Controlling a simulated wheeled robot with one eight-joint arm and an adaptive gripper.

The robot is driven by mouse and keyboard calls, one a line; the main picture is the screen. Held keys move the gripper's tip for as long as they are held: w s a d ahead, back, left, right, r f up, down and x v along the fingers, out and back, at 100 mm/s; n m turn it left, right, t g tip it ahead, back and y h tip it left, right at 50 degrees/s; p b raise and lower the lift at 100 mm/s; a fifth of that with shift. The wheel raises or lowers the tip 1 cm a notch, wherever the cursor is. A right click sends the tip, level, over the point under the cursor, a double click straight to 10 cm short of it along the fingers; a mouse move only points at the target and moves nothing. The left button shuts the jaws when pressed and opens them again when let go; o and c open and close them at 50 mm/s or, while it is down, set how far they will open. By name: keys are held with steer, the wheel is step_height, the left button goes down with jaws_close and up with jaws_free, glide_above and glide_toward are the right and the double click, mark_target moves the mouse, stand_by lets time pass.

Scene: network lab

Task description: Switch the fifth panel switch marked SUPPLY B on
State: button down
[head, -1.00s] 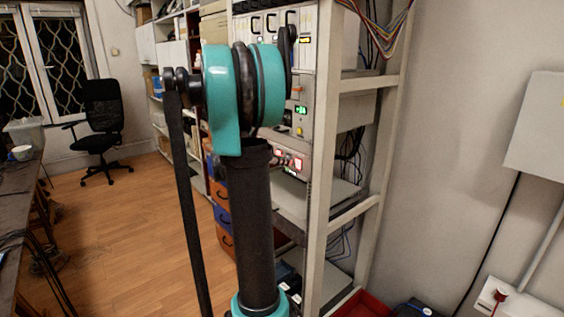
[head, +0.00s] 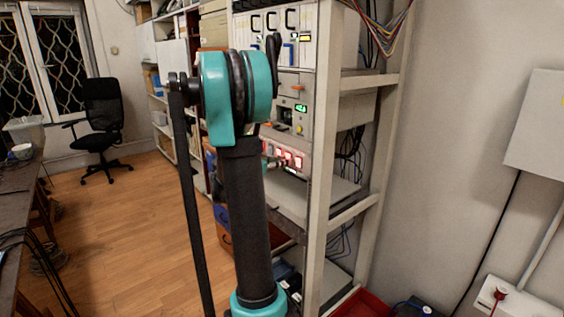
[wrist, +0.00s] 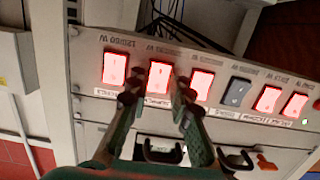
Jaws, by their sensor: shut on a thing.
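A pale panel (wrist: 95,80) with a row of rocker switches crosses the wrist view. Most switches glow red; the fourth from the picture's left (wrist: 236,91) is dark. My gripper (wrist: 157,97) has its two fingertips on either side of the second switch from the left (wrist: 158,76), which is lit red, and is shut on it. The labels appear upside down and are too small to read, so I cannot confirm which is SUPPLY B. In the head view the red-lit switches (head: 288,156) show low on the rack; my arm hides most of my gripper there.
The pale rack frame (head: 322,180) stands right of my arm. Other rack units with small green displays (head: 301,108) sit above the switches. A shelf (head: 285,205) lies below. Coloured cables (head: 385,25) hang at the top. Open wooden floor (head: 130,220) lies to the left.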

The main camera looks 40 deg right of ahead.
steer(key=c, duration=1.4)
jaws_free()
steer(key=shift+o, duration=0.2)
steer(key=shift+a, duration=0.1)
steer(key=s+a+r, duration=0.1)
steer(key=a, duration=1)
steer(key=shift+a+r, duration=0.25)
steer(key=shift+a, duration=0.15)
